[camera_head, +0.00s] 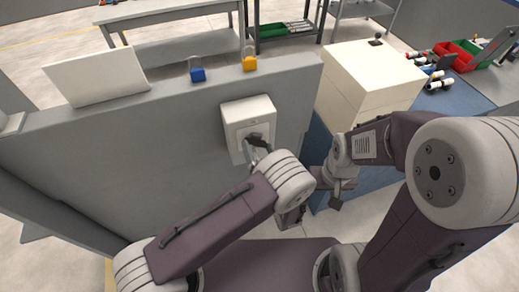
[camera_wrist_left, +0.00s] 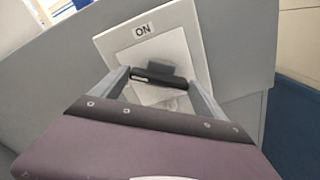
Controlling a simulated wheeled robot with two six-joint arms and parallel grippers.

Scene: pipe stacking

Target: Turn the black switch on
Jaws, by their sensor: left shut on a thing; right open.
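The white switch box (camera_head: 247,115) is mounted on the grey wall panel. In the left wrist view its white plate (camera_wrist_left: 185,30) carries an "ON" label (camera_wrist_left: 143,30) near the top. The black switch (camera_wrist_left: 158,74) is a handle lying crosswise below the label. My left gripper (camera_head: 258,146) is at the front of the box; in the left wrist view its two fingers (camera_wrist_left: 158,80) are on either side of the black handle, shut on it. In the head view the arm and fingers largely hide the switch. My right gripper (camera_head: 338,192) is open, low and right of the panel, apart from the switch.
A blue padlock (camera_head: 198,74) and a yellow padlock (camera_head: 249,63) are at the panel's top edge (camera_head: 150,98), beside a tilted white board (camera_head: 97,77). A cream cabinet (camera_head: 368,75) stands close on the right. A blue-topped bench with bins (camera_head: 455,55) is beyond it.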

